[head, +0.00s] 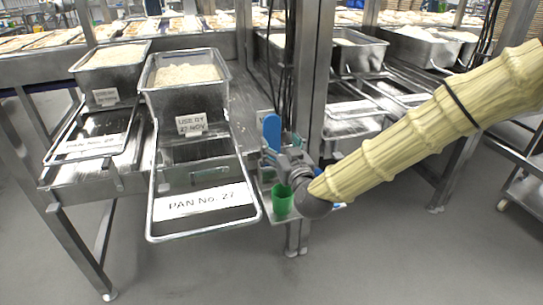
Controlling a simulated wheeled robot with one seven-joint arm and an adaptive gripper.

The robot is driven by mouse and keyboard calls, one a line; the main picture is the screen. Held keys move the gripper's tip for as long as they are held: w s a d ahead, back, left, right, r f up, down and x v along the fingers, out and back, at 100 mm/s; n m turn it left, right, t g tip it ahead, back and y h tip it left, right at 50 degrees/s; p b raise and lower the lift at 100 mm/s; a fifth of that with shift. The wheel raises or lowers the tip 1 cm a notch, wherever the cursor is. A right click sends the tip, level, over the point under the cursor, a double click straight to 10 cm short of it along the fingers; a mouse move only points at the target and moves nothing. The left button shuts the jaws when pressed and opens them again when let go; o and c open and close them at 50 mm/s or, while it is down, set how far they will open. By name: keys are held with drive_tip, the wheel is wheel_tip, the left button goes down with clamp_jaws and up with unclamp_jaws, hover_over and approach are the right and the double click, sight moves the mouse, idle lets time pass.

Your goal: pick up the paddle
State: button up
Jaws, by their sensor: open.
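A blue flat upright piece, which looks like the paddle (271,133), stands beside the metal post on a small side shelf. Its lower part is hidden behind my gripper. My gripper (279,165) is at the end of my pale-sleeved arm, just below and in front of the blue piece. It is open, though its fingers are small and hard to make out. I cannot tell whether it touches the paddle. A green cup (281,202) sits right under my gripper.
Another rice pan (90,80) is farther left. A metal post (313,70) rises close beside my gripper. The floor in front is clear.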

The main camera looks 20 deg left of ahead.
sight(272, 136)
drive_tip(key=shift+s+a+b+x, duration=0.15)
drive_tip(key=shift+b+x, duration=0.15)
drive_tip(key=shift+x, duration=1.35)
drive_tip(key=shift+s+a+b+x, duration=0.15)
drive_tip(key=shift+b+x, duration=0.1)
drive_tip(key=shift+x, duration=1.4)
drive_tip(key=c, duration=1.1)
